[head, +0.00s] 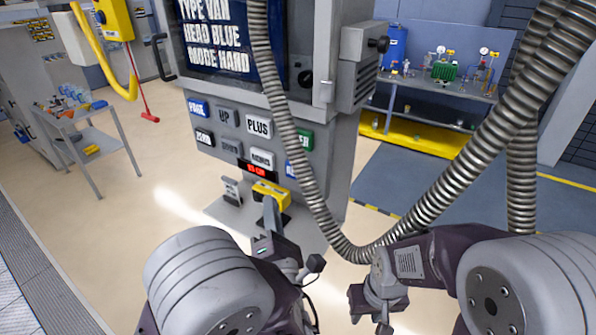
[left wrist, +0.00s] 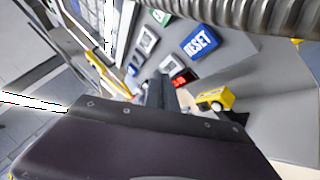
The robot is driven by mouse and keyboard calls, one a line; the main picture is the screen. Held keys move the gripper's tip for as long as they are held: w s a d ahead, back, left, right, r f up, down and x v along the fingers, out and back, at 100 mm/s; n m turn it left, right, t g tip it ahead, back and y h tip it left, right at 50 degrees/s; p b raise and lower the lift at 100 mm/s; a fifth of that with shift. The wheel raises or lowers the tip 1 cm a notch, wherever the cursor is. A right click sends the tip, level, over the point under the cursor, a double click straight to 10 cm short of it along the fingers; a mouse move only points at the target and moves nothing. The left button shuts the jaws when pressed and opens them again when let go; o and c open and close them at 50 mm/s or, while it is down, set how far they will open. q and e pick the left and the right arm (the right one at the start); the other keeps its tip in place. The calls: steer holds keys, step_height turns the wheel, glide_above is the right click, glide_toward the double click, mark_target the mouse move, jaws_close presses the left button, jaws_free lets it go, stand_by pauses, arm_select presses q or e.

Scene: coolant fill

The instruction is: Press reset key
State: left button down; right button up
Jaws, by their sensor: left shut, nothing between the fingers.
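The blue reset key (head: 291,170) is on the grey machine's lower key row.
A ribbed metal hose (head: 283,115) hangs in front of the panel. A red display (head: 257,168) and yellow block (head: 271,190) sit below the keys. Other keys, including PLUS (head: 259,125), surround the area. A cart (head: 92,140) stands left, a workbench (head: 440,88) at back right.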

arm_select(q)
glide_toward(289, 168)
steer(key=w+a+r, duration=0.1)
steer(key=w+a, duration=0.1)
steer(key=w, duration=0.2)
steer(key=shift+d+p, duration=0.45)
arm_select(e)
steer(key=shift+w+a+r, duration=0.2)
steer(key=shift+r, duration=0.2)
arm_select(q)
steer(key=shift+w+a, duration=0.1)
steer(key=shift+w, duration=0.1)
stand_by(1.4)
steer(key=shift+w+d, duration=0.2)
steer(key=shift+d, duration=0.1)
arm_select(e)
steer(key=shift+r, duration=0.1)
